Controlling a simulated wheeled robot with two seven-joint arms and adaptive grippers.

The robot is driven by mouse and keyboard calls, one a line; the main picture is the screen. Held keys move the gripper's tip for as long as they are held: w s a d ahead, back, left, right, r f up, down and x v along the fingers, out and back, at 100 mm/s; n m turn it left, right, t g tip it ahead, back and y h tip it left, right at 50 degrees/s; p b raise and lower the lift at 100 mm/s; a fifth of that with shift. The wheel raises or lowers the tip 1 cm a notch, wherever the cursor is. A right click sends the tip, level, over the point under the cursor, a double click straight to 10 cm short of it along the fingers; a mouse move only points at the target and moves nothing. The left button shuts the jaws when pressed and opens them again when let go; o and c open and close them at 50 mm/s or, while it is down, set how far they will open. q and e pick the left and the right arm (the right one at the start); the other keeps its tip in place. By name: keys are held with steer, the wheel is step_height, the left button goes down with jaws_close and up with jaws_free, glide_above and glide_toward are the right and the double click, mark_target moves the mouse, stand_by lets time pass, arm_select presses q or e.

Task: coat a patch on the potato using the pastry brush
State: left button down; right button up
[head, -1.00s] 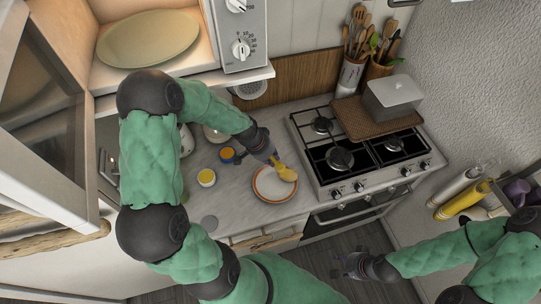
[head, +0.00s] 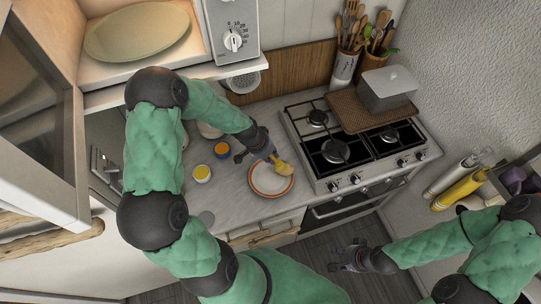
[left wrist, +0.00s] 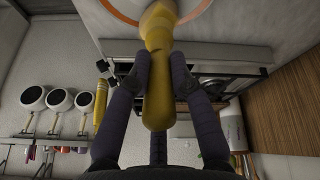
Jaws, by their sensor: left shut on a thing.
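A white plate with an orange rim (head: 256,187) lies on the counter left of the stove. A yellow-tan lump, seemingly the potato (head: 285,168), is at its far right side. My left gripper (head: 267,153) is just above the plate's far edge. It is shut on the yellow pastry brush, whose handle (left wrist: 158,108) shows between the fingers in the left wrist view. The brush points down to the potato; I cannot tell whether they touch, and the bristles are not clear. My right gripper (head: 348,257) is empty and apart, over the floor in front of the stove.
A yellow-topped cup (head: 202,174) and a blue cup with orange contents (head: 221,150) stand left of the plate. The gas stove (head: 345,150) is to the right, with a grey box (head: 388,92) on a woven board. A shelf with a microwave overhangs the back.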

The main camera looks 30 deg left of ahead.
arm_select(q)
steer(key=shift+b+x, duration=0.75)
steer(key=shift+x, duration=0.3)
stand_by(0.4)
steer(key=shift+w+d+r+p, duration=0.1)
steer(key=shift+d+r+p, duration=0.3)
steer(key=shift+p, duration=0.2)
steer(key=d+p, duration=0.2)
steer(key=p, duration=0.1)
steer(key=shift+w+d+r, duration=0.35)
steer(key=shift+d, duration=0.05)
